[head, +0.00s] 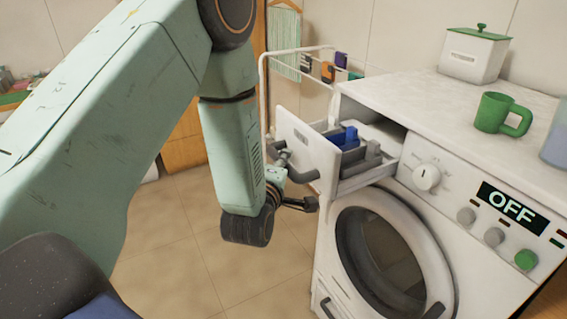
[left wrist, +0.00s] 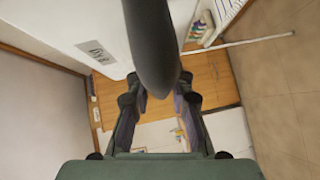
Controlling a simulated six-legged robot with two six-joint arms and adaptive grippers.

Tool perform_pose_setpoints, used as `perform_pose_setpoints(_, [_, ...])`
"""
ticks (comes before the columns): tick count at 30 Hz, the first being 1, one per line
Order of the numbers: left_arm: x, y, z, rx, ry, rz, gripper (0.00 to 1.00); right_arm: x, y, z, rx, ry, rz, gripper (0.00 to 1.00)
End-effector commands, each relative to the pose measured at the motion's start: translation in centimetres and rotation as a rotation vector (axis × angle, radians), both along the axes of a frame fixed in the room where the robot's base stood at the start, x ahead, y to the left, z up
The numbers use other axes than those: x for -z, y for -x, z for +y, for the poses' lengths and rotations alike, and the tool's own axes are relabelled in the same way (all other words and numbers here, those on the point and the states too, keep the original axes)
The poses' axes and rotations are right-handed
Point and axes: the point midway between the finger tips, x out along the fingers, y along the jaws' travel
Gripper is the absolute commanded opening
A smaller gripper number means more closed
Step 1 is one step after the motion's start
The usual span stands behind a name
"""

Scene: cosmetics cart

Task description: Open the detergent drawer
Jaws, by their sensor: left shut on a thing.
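The detergent drawer (head: 308,150) stands pulled out from the upper left of the white washing machine (head: 345,215). Its compartments show, with a blue insert (head: 344,138) and grey dividers inside. My left gripper (head: 298,178) is at the drawer's front, its fingers on either side of the dark grey drawer handle (head: 302,174). In the left wrist view the handle (left wrist: 152,45) runs as a thick dark bar between the fingers of the left gripper (left wrist: 160,98), which is shut on it. My right gripper is not in view.
A green mug (head: 494,113) and a white box with a green lid (head: 474,55) stand on the machine's top. A white drying rack (head: 264,85) with small hanging items is behind the drawer. The round door (head: 390,250) is below. Tiled floor (head: 180,240) lies open at left.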

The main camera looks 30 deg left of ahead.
Motion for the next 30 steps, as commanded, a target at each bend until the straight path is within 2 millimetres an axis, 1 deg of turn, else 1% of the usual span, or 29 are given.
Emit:
perform_pose_setpoints(1, [-0.3,-0.1,0.1,-0.003,0.000,-0.010,0.00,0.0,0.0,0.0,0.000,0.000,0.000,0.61])
perform_pose_setpoints(6, [-0.3,-0.1,0.1,-0.004,0.001,-0.010,0.00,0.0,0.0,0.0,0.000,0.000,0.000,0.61])
perform_pose_setpoints(7, [-0.3,-0.1,0.1,-0.004,0.001,-0.010,0.23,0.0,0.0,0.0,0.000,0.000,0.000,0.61])
perform_pose_setpoints(15, [-0.2,0.1,0.2,-0.003,0.001,-0.006,0.45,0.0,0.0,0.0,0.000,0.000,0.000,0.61])
perform_pose_setpoints(25, [-0.1,0.4,0.1,-0.001,0.001,-0.003,0.45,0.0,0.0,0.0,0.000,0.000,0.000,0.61])
perform_pose_setpoints(28, [-0.2,1.4,-0.2,0.000,0.001,-0.002,0.45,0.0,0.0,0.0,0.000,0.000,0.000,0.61])
perform_pose_setpoints(30, [-0.4,2.4,-0.5,0.001,0.001,-0.002,0.45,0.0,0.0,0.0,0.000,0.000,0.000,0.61])
